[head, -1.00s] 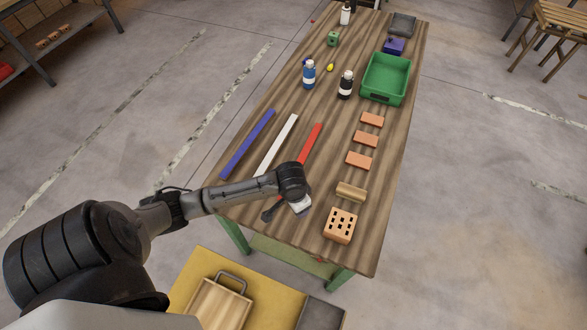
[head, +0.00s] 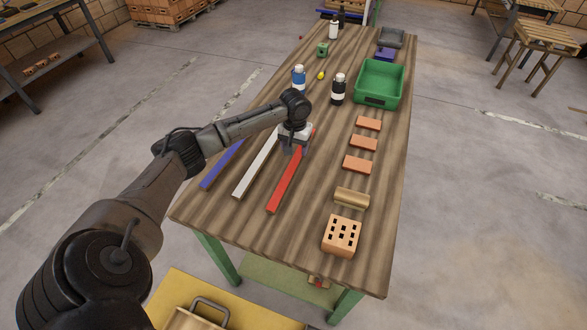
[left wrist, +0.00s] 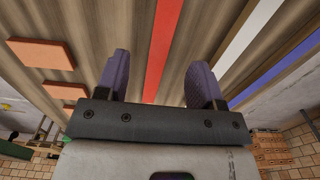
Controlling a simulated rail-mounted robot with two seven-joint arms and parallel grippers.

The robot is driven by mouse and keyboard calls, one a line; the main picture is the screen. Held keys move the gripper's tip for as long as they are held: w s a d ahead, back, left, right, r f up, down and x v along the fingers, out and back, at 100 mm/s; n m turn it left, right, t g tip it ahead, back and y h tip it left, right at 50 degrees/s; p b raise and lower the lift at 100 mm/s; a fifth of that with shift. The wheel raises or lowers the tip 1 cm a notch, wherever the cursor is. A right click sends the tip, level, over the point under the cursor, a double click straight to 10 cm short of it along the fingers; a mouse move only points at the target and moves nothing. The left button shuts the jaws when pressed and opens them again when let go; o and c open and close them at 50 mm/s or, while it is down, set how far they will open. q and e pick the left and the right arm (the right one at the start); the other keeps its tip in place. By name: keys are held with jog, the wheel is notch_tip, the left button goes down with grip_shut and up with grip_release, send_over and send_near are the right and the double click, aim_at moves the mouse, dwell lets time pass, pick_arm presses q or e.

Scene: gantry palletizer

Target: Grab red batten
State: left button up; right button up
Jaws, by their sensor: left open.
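The red batten (head: 286,184) lies lengthwise on the wooden table, the rightmost of three long battens; its far part is hidden by my left gripper. My left gripper (head: 297,148) is over the far half of the red batten, pointing down. In the left wrist view the gripper (left wrist: 158,80) is open and empty. The red batten (left wrist: 164,45) runs between its two fingers there, a little nearer the left finger, and does not seem to touch either. My right gripper is not in view.
The white batten (head: 256,167) and blue batten (head: 221,166) lie to the left. Several orange bricks (head: 363,143), a tan block (head: 351,197) and a perforated brick (head: 341,236) lie to the right. Bottles (head: 339,90) and a green bin (head: 380,83) stand farther back.

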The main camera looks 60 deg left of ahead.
pick_arm(q)
send_over(293, 165)
jog(key=f, duration=0.4)
jog(key=shift+w+d+f+b, duration=0.1)
jog(key=shift+w+d+b, duration=0.1)
jog(key=shift+d+b, duration=0.1)
jog(key=shift+s+a+f+b, duration=0.15)
jog(key=shift+f+b, duration=0.2)
jog(key=shift+f, duration=0.85)
jog(key=shift+s+a+f+b, duration=0.15)
jog(key=shift+f+b, duration=0.15)
jog(key=shift+f, duration=0.85)
jog(key=shift+w+f, duration=0.1)
jog(key=shift+f, duration=0.2)
jog(key=shift+c, duration=0.3)
jog(key=c, duration=1)
jog(key=shift+r, duration=0.1)
